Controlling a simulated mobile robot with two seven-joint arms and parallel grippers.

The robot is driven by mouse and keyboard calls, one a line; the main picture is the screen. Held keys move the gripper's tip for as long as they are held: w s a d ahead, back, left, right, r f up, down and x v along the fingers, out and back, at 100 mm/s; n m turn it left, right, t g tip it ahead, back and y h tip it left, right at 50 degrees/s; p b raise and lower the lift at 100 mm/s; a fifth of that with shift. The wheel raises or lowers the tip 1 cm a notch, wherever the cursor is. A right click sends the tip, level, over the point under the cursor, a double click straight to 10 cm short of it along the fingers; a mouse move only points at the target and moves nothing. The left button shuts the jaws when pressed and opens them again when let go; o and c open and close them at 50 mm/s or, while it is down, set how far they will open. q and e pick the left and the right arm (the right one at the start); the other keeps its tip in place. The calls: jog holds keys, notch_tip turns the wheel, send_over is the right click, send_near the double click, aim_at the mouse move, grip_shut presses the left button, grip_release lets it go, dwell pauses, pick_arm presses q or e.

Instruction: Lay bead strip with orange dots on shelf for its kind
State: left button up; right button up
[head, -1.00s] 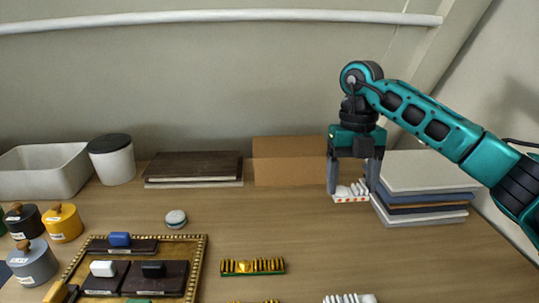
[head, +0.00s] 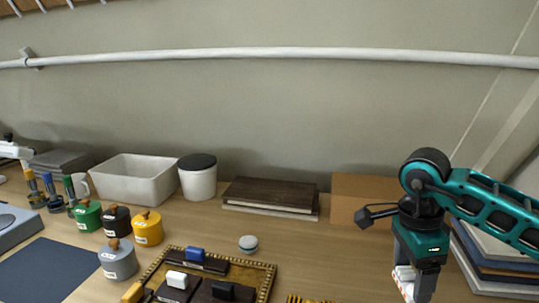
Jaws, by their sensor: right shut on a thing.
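I cannot tell which place is the shelf for the strip's kind. My left gripper is not in view.
Knobbed pots stand left of the tray. A book stack (head: 500,268) is at right. A small round piece (head: 248,243) lies behind the tray.

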jog(key=s+a+f+n, duration=0.2)
jog(key=n, duration=0.7)
jog(key=s+a+f+n+t+y, duration=0.1)
jog(key=s+a+n, duration=0.1)
jog(key=n, duration=0.7)
jog(key=shift+s+a+f, duration=0.3)
jog(key=shift+a+f, duration=0.1)
jog(key=shift+a, duration=0.4)
jog(key=w+d+r+m, duration=0.1)
jog(key=m, duration=0.4)
jog(key=w+d+r+m, duration=0.1)
jog(key=w+d+m, duration=0.1)
jog(key=m, duration=0.3)
jog(key=w+d+r+m+h, duration=0.1)
jog(key=d+m, duration=0.1)
jog(key=m, duration=0.4)
jog(key=shift+w+r+g, duration=0.3)
jog(key=shift+r+g, duration=0.05)
jog(key=shift+g, duration=0.05)
jog(key=w+d+r+m+y, duration=0.1)
jog(key=d+r+m, duration=0.1)
jog(key=m, duration=0.9)
jog(key=w+d+r+m+g, duration=0.1)
jog(key=d+r+m, duration=0.2)
jog(key=m, duration=0.8)
jog(key=shift+w+d+r+m+g+y, duration=0.3)
jog(key=shift+w+d+r+y, duration=0.1)
jog(key=shift+d, duration=0.25)
